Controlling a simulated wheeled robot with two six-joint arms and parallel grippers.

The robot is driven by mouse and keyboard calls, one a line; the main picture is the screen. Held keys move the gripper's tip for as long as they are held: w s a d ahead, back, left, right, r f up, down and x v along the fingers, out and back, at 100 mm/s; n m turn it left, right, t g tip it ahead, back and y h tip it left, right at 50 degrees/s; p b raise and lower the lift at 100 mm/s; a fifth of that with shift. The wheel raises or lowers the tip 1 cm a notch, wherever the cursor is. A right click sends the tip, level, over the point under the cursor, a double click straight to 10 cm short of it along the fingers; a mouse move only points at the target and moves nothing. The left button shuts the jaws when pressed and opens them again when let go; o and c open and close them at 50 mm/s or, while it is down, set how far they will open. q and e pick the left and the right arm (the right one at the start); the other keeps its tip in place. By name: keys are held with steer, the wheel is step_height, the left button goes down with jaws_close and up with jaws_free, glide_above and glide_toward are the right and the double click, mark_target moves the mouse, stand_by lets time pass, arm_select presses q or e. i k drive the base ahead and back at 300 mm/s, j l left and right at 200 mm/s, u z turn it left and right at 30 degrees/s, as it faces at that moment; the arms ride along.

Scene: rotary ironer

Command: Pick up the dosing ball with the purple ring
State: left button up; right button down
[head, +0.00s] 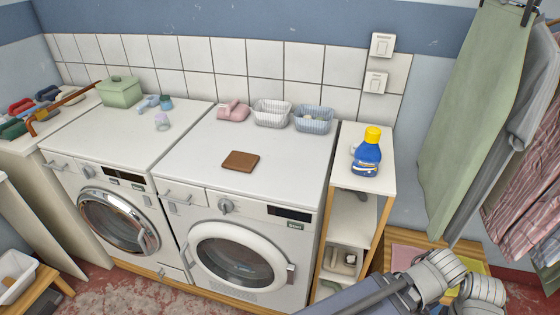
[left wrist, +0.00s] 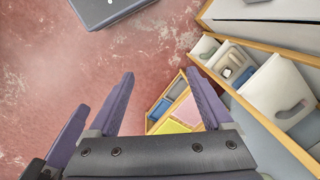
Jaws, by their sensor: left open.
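A small pale, translucent dosing ball with a purplish tint (head: 162,121) sits on the white top of the left washing machine. It is too small to make out its ring clearly. Just behind it, a small blue and teal item (head: 166,102) lies beside a light blue one (head: 150,103). My left gripper (left wrist: 159,74) is open and empty in the left wrist view, above the red floor and far from the ball. No gripper shows in the head view. My right gripper is not identifiable.
A green lidded box (head: 120,92) stands behind the ball. The right machine carries a brown pad (head: 240,161), a pink object (head: 233,110) and two baskets (head: 272,113). A blue bottle (head: 367,155) stands on the shelf unit. Clothes (head: 470,110) hang at right.

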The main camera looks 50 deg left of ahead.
mark_target(162, 122)
steer(key=u, duration=2.45)
steer(key=j+z, duration=0.1)
steer(key=z, duration=0.25)
steer(key=i+j+z, duration=0.1)
steer(key=z, duration=0.3)
steer(key=j+z, duration=0.1)
steer(key=z, duration=0.25)
steer(key=j+z, duration=0.35)
steer(key=j, duration=0.3)
steer(key=k+j+z, duration=0.1)
steer(key=j+z, duration=0.3)
steer(key=j, duration=0.25)
